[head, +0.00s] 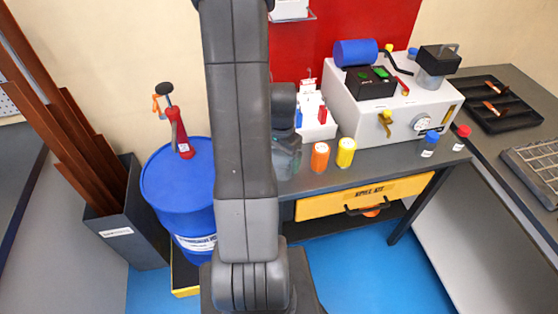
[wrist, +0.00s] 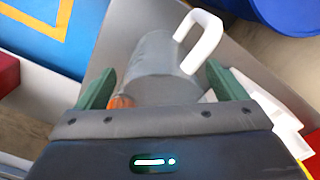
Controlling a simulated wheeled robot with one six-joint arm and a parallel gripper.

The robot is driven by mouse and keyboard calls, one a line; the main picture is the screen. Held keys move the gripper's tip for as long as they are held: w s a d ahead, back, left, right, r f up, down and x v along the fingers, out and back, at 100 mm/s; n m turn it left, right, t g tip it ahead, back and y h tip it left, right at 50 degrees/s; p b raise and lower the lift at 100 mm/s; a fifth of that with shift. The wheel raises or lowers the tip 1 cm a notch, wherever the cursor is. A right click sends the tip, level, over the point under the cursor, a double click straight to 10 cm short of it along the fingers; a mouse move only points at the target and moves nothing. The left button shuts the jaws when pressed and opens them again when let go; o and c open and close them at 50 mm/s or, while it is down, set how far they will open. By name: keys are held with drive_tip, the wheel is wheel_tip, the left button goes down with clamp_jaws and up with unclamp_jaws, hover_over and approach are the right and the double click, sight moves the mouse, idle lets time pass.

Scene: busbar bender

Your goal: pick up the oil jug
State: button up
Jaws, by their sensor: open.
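A grey, translucent jug with a white handle (wrist: 165,65), which I take as the oil jug, stands between my gripper's two green fingers in the wrist view. My gripper (wrist: 161,85) is open, with one finger on each side of the jug. I cannot tell whether either finger touches it. In the head view the jug (head: 287,157) shows as a dark translucent body on the bench, just right of my arm. My arm hides its left part, and my dark wrist is above it.
An orange bottle (head: 320,157) and a yellow bottle (head: 346,153) stand close right of the jug. A white machine (head: 400,110) fills the bench's middle. A blue drum (head: 172,190) with a red tool stands left.

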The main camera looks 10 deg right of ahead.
drive_tip(key=shift+f, duration=0.4)
drive_tip(key=c, duration=1.1)
drive_tip(key=shift+r, duration=0.15)
wheel_tip(320, 180, up, 10)
drive_tip(key=shift+s+f, duration=0.1)
drive_tip(key=shift+f, duration=0.05)
